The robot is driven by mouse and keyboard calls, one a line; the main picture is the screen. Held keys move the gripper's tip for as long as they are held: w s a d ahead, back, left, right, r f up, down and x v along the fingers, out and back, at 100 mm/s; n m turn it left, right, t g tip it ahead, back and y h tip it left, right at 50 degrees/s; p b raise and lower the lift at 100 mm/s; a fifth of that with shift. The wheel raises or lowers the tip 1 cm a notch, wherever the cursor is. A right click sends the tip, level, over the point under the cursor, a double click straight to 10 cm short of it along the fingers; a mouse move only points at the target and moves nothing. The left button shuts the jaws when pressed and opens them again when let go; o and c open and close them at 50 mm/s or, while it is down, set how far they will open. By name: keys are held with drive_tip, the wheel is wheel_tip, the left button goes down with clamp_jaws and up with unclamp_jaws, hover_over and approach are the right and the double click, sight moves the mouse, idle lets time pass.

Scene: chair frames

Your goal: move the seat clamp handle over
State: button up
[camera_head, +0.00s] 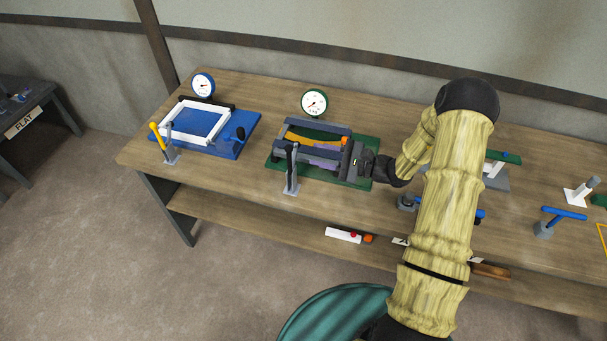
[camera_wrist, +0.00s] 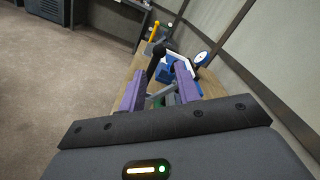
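Two upright clamp handles show on the bench; no readable label tells which is the seat clamp's. A black handle (camera_head: 292,158) on a grey foot stands at the front of the green fixture (camera_head: 356,182). A yellow handle (camera_head: 156,136) stands at the front left of the blue fixture (camera_head: 250,124), which carries a white square frame (camera_head: 187,104). My gripper (camera_head: 312,153) is above the green fixture, its purple fingers pointing left, apart and empty. In the wrist view, the black handle (camera_wrist: 155,60) appears between and beyond the open fingers; contact is not visible.
A white-faced gauge (camera_head: 314,102) stands behind the green fixture, another (camera_head: 203,85) behind the blue one. Blue-handled clamps (camera_head: 563,213) stand to the right. A lower shelf (camera_head: 270,217) holds small parts. Bare bench top lies between the two fixtures.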

hover_over(290, 169)
drive_tip(key=d, duration=0.2)
drive_tip(key=shift+a+p, duration=0.2)
drive_tip(key=shift+p, duration=0.2)
drive_tip(key=c, duration=0.5)
drive_tip(key=shift+s+a+f+b, duration=0.2)
drive_tip(key=shift+s, duration=0.6)
drive_tip(key=shift+s+a+f+b, duration=0.15)
drive_tip(key=shift+s+a+f, duration=0.05)
drive_tip(key=shift+s, duration=0.55)
drive_tip(key=shift+s+a+f+b, duration=0.25)
drive_tip(key=shift+s+f+b, duration=0.1)
drive_tip(key=shift+s, duration=0.35)
drive_tip(key=shift+s+a+f+b, duration=0.25)
drive_tip(key=shift+s+f+b, duration=0.1)
drive_tip(key=shift+s, duration=0.3)
